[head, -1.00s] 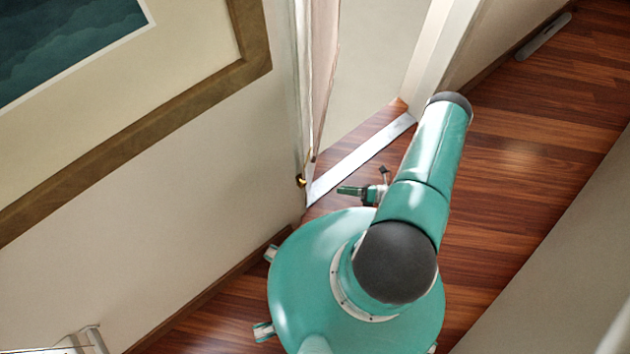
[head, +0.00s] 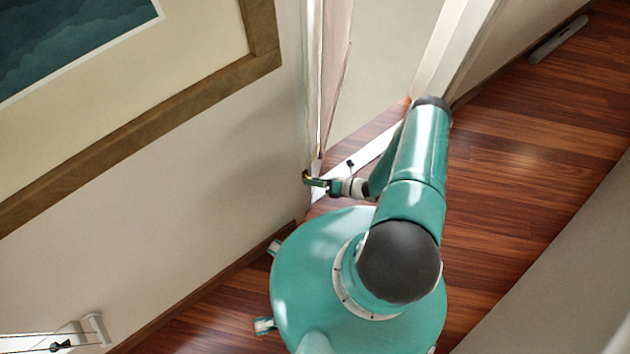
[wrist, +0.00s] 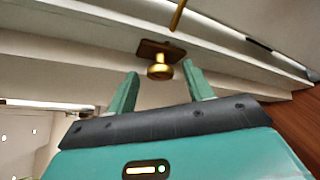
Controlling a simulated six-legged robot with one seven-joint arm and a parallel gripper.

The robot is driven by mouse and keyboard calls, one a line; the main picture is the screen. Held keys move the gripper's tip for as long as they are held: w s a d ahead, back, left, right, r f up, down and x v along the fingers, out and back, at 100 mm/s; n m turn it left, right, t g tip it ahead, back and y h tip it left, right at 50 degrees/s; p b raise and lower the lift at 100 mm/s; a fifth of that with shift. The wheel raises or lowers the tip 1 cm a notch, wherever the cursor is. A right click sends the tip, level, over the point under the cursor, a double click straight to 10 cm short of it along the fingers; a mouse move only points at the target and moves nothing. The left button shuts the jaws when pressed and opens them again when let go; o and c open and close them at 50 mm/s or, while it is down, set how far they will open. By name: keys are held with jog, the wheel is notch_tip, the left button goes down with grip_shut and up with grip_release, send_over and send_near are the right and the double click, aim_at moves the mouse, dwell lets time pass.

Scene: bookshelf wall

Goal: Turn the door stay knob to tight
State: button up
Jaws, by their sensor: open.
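The door stay knob is a small round brass knob (wrist: 160,71) on a dark brown plate (wrist: 150,49) in the wrist view. A thin brass rod (wrist: 177,16) shows just above the plate. My gripper (wrist: 160,69) is open, one green finger on each side of the knob in the picture. I see gaps on both sides; I cannot tell whether the knob is between the fingertips or just beyond them. In the head view, my gripper (head: 313,181) reaches the brass piece (head: 305,176) at the door frame's edge, and the fingers partly hide it.
A large framed picture (head: 130,126) hangs on the wall at left. The doorway with its white sill (head: 372,150) lies beyond my arm. A white fitting (head: 96,328) is at lower left.

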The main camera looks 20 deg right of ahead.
jog(key=shift+c, duration=0.4)
jog(key=c, duration=0.9)
jog(key=shift+f+m+t+y, duration=0.25)
jog(key=shift+m+t+y, duration=0.3)
jog(key=shift+m+y, duration=0.7)
jog(key=shift+f+m+t+y, duration=0.25)
jog(key=shift+m+t+y, duration=0.4)
jog(key=shift+m, duration=1)
jog(key=o, duration=1)
